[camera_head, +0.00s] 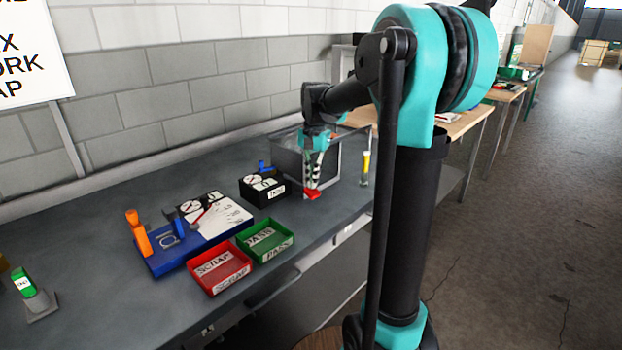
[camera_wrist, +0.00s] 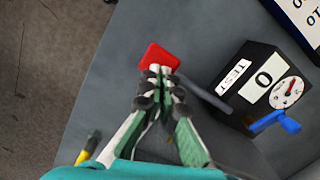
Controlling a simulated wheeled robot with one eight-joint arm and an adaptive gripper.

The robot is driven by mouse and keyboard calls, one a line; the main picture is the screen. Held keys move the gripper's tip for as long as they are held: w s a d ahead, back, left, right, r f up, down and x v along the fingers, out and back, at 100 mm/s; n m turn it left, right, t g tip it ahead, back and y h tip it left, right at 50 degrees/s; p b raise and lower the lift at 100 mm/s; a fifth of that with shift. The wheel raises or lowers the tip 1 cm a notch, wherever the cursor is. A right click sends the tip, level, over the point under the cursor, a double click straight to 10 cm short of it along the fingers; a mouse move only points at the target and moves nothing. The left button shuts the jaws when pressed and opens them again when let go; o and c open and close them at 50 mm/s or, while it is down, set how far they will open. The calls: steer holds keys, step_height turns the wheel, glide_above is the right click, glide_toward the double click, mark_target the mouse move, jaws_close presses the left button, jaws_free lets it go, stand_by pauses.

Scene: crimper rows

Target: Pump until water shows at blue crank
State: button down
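A black test box (camera_head: 262,188) with a TEST label stands on the bench. It also shows in the wrist view (camera_wrist: 250,78), with a white "0" panel and a round gauge. A blue crank (camera_wrist: 276,122) sticks out from its side and shows small in the head view (camera_head: 264,166). A dark rod (camera_wrist: 204,95) runs from the box side towards a red block (camera_wrist: 160,56). The block is beneath my fingertips in the head view (camera_head: 311,195). My gripper (camera_wrist: 161,69) has its fingertips together over the block's near edge; whether they touch it is unclear. No water is discernible.
A red SCRAP tray (camera_head: 219,287) and green PASS tray (camera_head: 287,244) lie nearer. A blue-based tool with an orange handle (camera_head: 137,232) is left. A clear-sided bin (camera_head: 290,161) stands behind my gripper, and a yellow-topped tube (camera_head: 366,167) to its right. The bench edge is close.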

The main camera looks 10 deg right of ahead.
steer(key=shift+w, duration=0.1)
steer(key=shift+w+d+r, duration=0.25)
steer(key=shift+w+d, duration=0.15)
steer(key=shift+w, duration=0.2)
steer(key=shift+w+d+r, duration=0.25)
steer(key=shift+w+d, duration=0.15)
steer(key=shift+w, duration=0.2)
step_height(320, 180, up, 12)
steer(key=w, duration=0.1)
steer(key=shift+d, duration=0.35)
steer(key=s, duration=0.1)
steer(key=s+a+f, duration=0.1)
steer(key=s+a, duration=0.1)
steer(key=shift+f, duration=0.35)
steer(key=shift+f, duration=0.1)
